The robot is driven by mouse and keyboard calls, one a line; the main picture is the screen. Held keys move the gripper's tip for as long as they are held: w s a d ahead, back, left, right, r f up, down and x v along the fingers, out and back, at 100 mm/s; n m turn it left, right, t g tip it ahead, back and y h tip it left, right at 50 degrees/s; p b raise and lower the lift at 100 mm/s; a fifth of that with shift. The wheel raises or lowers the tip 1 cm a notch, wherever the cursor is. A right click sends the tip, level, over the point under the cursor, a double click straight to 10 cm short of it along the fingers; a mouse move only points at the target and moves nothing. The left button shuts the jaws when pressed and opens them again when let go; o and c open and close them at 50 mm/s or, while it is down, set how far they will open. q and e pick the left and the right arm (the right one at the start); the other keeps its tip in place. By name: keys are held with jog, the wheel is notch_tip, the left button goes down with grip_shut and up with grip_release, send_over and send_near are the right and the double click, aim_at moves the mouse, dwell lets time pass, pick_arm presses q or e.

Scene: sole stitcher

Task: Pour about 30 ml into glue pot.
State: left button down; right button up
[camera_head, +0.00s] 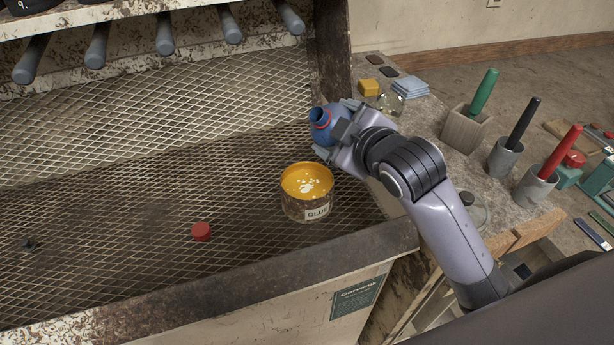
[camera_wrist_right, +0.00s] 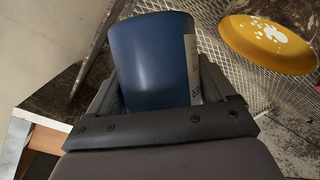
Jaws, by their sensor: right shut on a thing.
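The bottle is held above and a little behind the glue pot, tilted towards the left. The glue pot (camera_head: 306,207) is a round tin with a GLUE label, yellow inside with white patches, standing on the mesh. In the right wrist view the blue bottle (camera_wrist_right: 152,62) fills the jaws, with a pale label at its side. The glue pot (camera_wrist_right: 268,44) shows there at the upper right, apart from the bottle. No stream of liquid is visible. My left gripper is not in view.
A red cap (camera_head: 201,231) lies on the mesh left of the pot. The mesh floor (camera_head: 120,200) is mostly clear. Grey rods (camera_head: 164,35) project at the back. On the right bench stand holders with green (camera_head: 484,92), black (camera_head: 523,122) and red (camera_head: 561,150) handled tools.

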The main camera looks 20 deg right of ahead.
jog(key=shift+m, duration=0.4)
jog(key=m+y, duration=0.1)
jog(key=d+m+g+y, duration=0.1)
jog(key=m, duration=0.1)
jog(key=shift+w+f+y, duration=0.15)
jog(key=shift+y, duration=0.25)
jog(key=shift+d+f+m+y, duration=0.15)
jog(key=shift+f+m+y, duration=0.25)
jog(key=shift+m+y, duration=0.4)
